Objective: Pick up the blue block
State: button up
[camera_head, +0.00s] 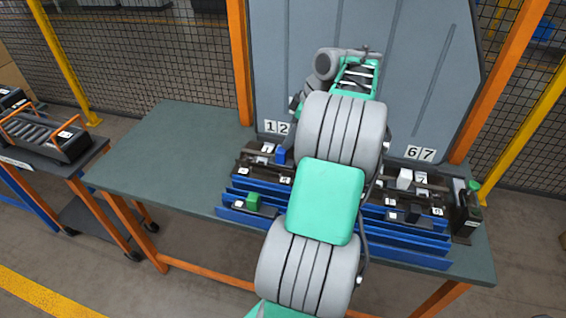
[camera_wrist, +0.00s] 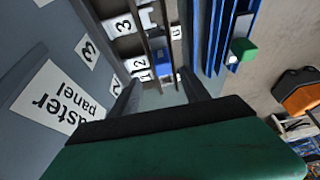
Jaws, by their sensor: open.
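The blue block (camera_head: 281,155) stands upright on the dark rack at the left part of the green-topped bench, near the label 1. It also shows in the wrist view (camera_wrist: 162,63), beyond the fingertips and between them. My gripper (camera_wrist: 160,93) is open, with a dark finger on either side and nothing between them. It is apart from the blue block. In the head view my arm hides the middle of the rack, and the fingers cannot be made out clearly.
A green block (camera_head: 254,200) sits on the blue front rail, left of my arm. A white block (camera_head: 404,178) stands on the rack's right part. A grey panel (camera_head: 420,80) rises behind the rack. The bench top (camera_head: 160,150) is clear at left.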

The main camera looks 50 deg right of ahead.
aim_at(282, 150)
jog(key=x, duration=0.4)
jog(key=b+x, duration=0.1)
jog(key=x, duration=0.1)
jog(key=shift+a+f, duration=0.35)
jog(key=shift+f, duration=0.05)
jog(key=shift+w+f, duration=0.1)
jog(key=shift+f, duration=0.25)
jog(key=shift+c, duration=0.5)
grip_shut()
jog(key=shift+r, duration=0.1)
